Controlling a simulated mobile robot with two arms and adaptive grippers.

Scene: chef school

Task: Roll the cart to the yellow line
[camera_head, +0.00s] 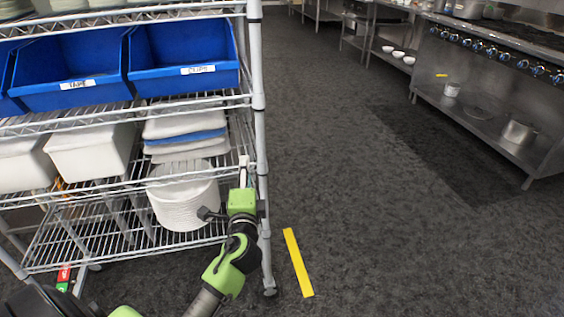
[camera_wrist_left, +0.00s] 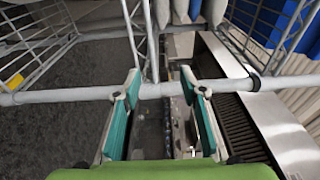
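The cart is a grey metal wire-shelf rack (camera_head: 259,110) filling the left of the head view. The yellow line (camera_head: 298,262) is a short strip on the dark floor just right of the cart's near right post and caster (camera_head: 269,292). My left gripper (camera_head: 243,165) is at the cart's right end, beside that post. In the left wrist view its two teal fingers (camera_wrist_left: 158,82) are spread apart, with a grey bar (camera_wrist_left: 60,95) of the cart crossing at their tips. I cannot tell whether they touch it. My right gripper is not in view.
A steel stove counter (camera_head: 490,110) stands at the right. The floor (camera_head: 370,220) between cart and counter is clear.

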